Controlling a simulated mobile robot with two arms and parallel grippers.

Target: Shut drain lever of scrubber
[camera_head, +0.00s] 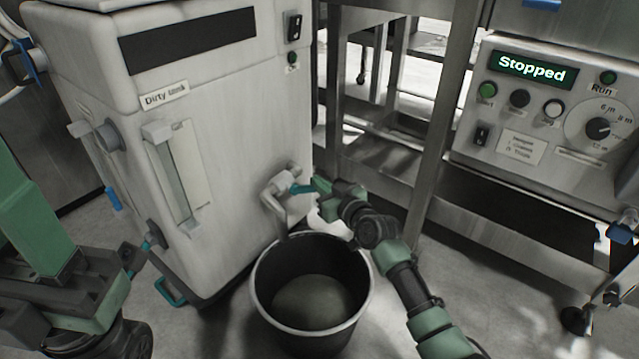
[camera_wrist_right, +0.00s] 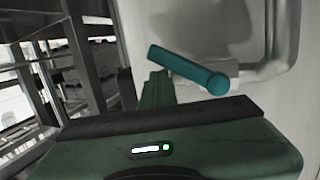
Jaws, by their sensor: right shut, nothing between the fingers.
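The scrubber (camera_head: 225,120) is the white machine with the "Dirty tank" label. Its drain spout (camera_head: 277,193) comes out low on the front face and points down over a bucket. The teal drain lever (camera_head: 301,188) sits at the spout's right end; in the right wrist view the lever (camera_wrist_right: 188,70) is a rounded bar, tilted, its round end toward me. My right gripper (camera_head: 320,187) is shut and empty, right beside the lever; its finger (camera_wrist_right: 155,92) shows just below the bar, contact unclear.
A dark open bucket (camera_head: 261,284) stands on the floor under the spout. A steel frame (camera_head: 436,130) and a control panel (camera_head: 520,100) reading "Stopped" stand at the right. A teal handle (camera_head: 170,291) sits low at the scrubber's left.

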